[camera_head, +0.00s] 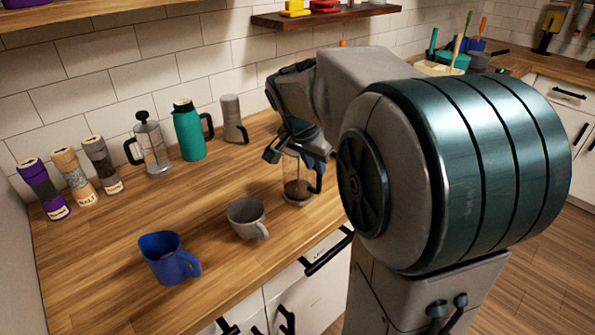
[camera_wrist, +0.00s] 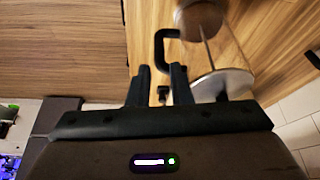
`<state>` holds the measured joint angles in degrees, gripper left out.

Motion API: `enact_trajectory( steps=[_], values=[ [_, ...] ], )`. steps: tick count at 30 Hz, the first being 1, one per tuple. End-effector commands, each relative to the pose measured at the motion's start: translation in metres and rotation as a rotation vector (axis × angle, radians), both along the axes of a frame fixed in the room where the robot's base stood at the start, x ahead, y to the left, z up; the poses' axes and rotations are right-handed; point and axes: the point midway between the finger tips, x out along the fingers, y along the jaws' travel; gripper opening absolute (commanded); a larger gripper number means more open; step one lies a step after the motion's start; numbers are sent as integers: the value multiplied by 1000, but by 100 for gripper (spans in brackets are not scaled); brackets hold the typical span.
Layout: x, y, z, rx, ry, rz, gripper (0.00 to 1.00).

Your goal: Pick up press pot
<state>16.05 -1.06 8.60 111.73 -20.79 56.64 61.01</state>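A clear glass press pot (camera_head: 295,188) with a dark lower part and a black handle stands on the wooden counter, its top partly hidden by my gripper (camera_head: 293,153). In the wrist view the press pot's round lid (camera_wrist: 222,83), thin rod and black handle (camera_wrist: 163,42) show just beyond my gripper (camera_wrist: 157,80). My two black fingers are apart, with the handle close to their tips. I see no firm contact. A second glass press pot (camera_head: 153,152) with a plunger knob and black handle stands at the back left by the tiled wall.
A grey mug (camera_head: 245,217) and a blue mug (camera_head: 165,257) stand in front on the counter. A teal jug (camera_head: 189,135), a grey grinder-like cylinder (camera_head: 231,118) and several spice mills (camera_head: 76,177) line the back. A shelf (camera_head: 325,15) hangs above.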

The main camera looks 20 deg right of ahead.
Motion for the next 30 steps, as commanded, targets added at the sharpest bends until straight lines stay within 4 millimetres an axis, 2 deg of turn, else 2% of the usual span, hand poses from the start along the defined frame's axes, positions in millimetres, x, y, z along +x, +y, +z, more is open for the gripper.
enact_trajectory(
  steps=[5, 15, 23, 25, 30],
  values=[
    [2, -4, -11, 0, 2, -1, 19],
    [9, -16, -54, 1, 3, 0, 19],
    [10, -17, -56, 0, 0, 1, 19],
    [10, -17, -56, 0, 0, 1, 2],
    [11, -17, -55, 0, -3, 1, 0]
  ],
)
